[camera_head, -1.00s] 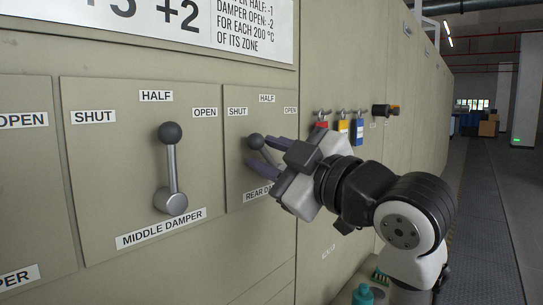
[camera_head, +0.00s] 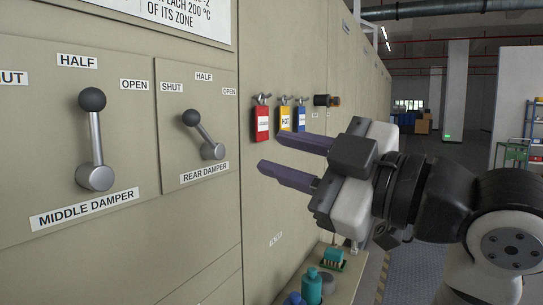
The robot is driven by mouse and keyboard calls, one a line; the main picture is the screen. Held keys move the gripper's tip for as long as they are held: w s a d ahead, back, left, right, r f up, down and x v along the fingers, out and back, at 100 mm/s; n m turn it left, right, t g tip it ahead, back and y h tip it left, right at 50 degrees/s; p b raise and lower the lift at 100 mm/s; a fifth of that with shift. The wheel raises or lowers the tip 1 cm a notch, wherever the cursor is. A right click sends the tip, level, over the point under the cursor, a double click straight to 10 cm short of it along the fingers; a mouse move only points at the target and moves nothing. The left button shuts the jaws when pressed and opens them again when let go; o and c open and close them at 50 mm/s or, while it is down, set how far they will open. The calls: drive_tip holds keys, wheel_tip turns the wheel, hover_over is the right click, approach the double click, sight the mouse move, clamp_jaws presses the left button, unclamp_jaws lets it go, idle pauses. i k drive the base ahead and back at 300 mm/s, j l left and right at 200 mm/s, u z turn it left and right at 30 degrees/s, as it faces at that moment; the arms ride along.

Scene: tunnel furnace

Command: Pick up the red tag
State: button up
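The red tag (camera_head: 262,123) hangs from a hook on the beige furnace wall, leftmost in a row of three tags. It has a white label on its front. My gripper (camera_head: 268,150) is open, its two dark purple fingers pointing left toward the wall. The fingertips appear below and slightly right of the red tag in the picture. Nothing is between the fingers, and I see no contact with the tag.
A yellow tag (camera_head: 285,118) and a blue tag (camera_head: 301,119) hang right of the red one. The rear damper lever (camera_head: 203,134) and middle damper lever (camera_head: 94,140) stick out at left. A ledge (camera_head: 343,284) with teal bottles (camera_head: 312,286) lies below my gripper.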

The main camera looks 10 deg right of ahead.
sight(261, 111)
drive_tip(key=k+l, duration=0.45)
drive_tip(key=l, duration=0.25)
drive_tip(key=k+l, duration=0.25)
drive_tip(key=l, duration=0.15)
